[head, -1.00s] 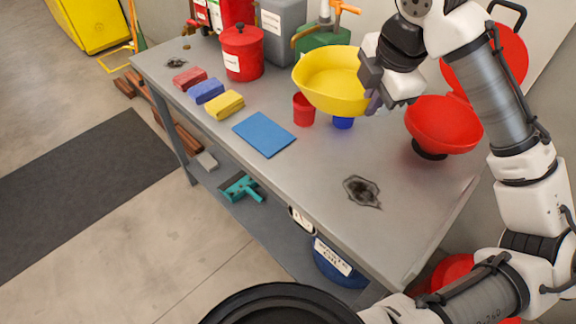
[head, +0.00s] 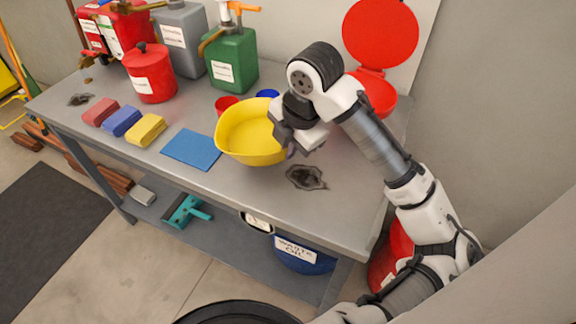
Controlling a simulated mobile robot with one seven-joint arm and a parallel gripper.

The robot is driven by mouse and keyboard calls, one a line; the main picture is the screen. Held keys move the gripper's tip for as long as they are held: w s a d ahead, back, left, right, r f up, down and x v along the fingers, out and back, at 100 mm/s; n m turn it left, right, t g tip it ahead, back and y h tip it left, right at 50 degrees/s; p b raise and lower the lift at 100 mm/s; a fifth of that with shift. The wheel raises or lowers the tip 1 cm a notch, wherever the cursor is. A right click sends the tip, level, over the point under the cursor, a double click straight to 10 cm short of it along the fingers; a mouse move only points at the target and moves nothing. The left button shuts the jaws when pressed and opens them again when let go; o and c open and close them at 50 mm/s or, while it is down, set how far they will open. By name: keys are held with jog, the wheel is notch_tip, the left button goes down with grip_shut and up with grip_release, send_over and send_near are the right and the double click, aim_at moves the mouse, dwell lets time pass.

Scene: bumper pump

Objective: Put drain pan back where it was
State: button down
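The drain pan looks to be the yellow round pan (head: 250,135) in the head view. It is over the grey workbench (head: 232,188), to the right of a blue flat cloth or mat. My gripper (head: 290,148) is at the pan's right rim and seems to hold it there. The fingertips are mostly hidden behind the gripper body and the rim. The pan looks roughly level; I cannot tell whether its bottom touches the bench.
A blue mat (head: 191,149), yellow (head: 146,130), blue and red folded cloths lie left. Red (head: 226,104) and blue (head: 267,93) cups stand behind the pan. A dark stain (head: 306,177) marks bare bench at right. A red can (head: 150,73) and a green container (head: 231,60) stand at the back.

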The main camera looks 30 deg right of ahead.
aim_at(286, 177)
jog(key=shift+f, duration=3.3)
jog(key=shift+f, duration=0.2)
jog(key=c, duration=1.7)
grip_release()
jog(key=shift+r, duration=0.15)
jog(key=shift+r, duration=0.2)
jog(key=v, duration=1.1)
jog(key=shift+s+r+b, duration=0.15)
jog(key=shift+r+b, duration=0.2)
